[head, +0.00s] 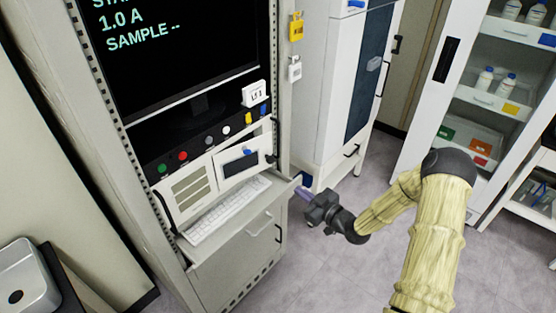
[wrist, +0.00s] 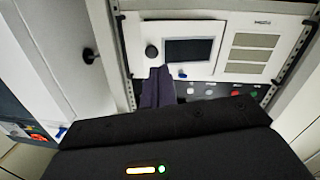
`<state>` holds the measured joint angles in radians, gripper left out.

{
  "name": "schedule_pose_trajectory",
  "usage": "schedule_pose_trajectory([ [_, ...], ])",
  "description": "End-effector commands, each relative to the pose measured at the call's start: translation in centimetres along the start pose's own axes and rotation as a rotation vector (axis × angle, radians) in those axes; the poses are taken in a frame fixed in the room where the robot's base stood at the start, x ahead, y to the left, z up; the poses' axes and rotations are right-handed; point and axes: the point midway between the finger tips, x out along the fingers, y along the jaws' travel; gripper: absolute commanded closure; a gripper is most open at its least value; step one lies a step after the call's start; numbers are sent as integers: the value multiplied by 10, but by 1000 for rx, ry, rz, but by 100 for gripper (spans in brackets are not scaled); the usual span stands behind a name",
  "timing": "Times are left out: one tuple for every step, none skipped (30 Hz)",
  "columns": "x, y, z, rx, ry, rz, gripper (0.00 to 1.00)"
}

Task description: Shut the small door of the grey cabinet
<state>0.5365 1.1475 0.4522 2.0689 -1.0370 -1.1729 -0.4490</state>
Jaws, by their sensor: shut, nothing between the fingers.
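The grey cabinet (head: 225,265) stands left of centre in the head view. Its small white door (head: 232,170), with a dark window and a black knob (head: 270,158), is above the keyboard. The door looks slightly ajar, with a dark gap along its top edge. The door (wrist: 205,68) also shows in the wrist view, turned over, with its knob (wrist: 152,51) at the left. My gripper (head: 300,191) is shut and empty, to the lower right of the door, near the right end of the keyboard shelf. Its purple fingers (wrist: 157,88) overlap the door's edge in the wrist view; contact cannot be told.
A white keyboard (head: 228,208) lies on a shelf below the door. Coloured buttons (head: 183,155) and a monitor (head: 180,45) are above. A white appliance (head: 330,90) stands right of the cabinet. A shelf unit with bottles (head: 490,85) is farther right. The floor (head: 345,260) between is clear.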

Motion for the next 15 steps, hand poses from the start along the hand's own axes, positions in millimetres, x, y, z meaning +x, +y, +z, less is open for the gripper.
schedule_pose_trajectory([
  [-5, 5, -8, 96, 19, 45, 100],
  [-6, 6, -11, 139, 31, 64, 100],
  [-8, 8, -14, 181, 42, 83, 100],
  [-8, 9, -15, 203, 48, 92, 100],
  [-8, 9, -15, 218, 51, 98, 100],
  [-9, 10, -15, 227, 53, 102, 100],
  [-8, 9, -15, 229, 54, 102, 100],
  [-8, 9, -15, 228, 54, 101, 100],
  [-8, 8, -15, 226, 53, 100, 100],
  [-8, 8, -15, 225, 53, 100, 100],
  [-8, 8, -15, 225, 53, 99, 100],
  [-8, 8, -15, 224, 53, 99, 100],
  [-8, 8, -15, 223, 53, 99, 100],
  [-7, 9, -15, 223, 53, 99, 100],
  [-7, 9, -15, 222, 53, 98, 100],
])
